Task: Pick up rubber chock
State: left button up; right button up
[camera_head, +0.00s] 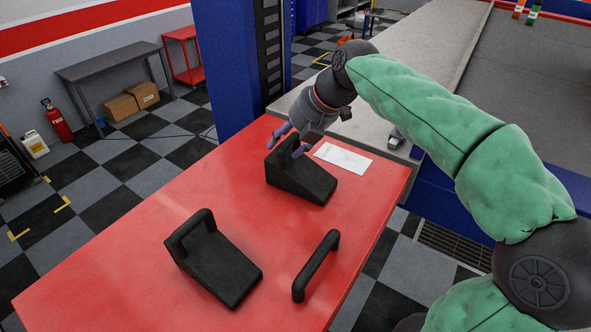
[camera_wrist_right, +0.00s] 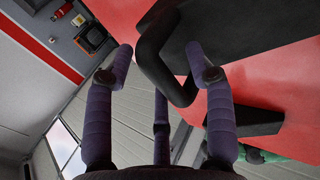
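A black wedge-shaped rubber chock (camera_head: 303,180) with a loop handle sits at the far end of the red table. A second such chock (camera_head: 220,267) sits nearer, at the left. My right gripper (camera_head: 289,141) is at the far chock's handle. In the right wrist view my right gripper (camera_wrist_right: 162,65) has its fingers spread, with the chock's handle (camera_wrist_right: 152,52) reaching between them. Whether they touch the handle is unclear.
The red table (camera_head: 120,262) also bears a black bar handle (camera_head: 316,266) at the front right and a white card (camera_head: 342,158) beside the far chock. A blue post (camera_head: 226,60) rises behind the table. The table's left part is clear.

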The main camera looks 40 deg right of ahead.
grip_shut()
jog(key=shift+r, duration=0.1)
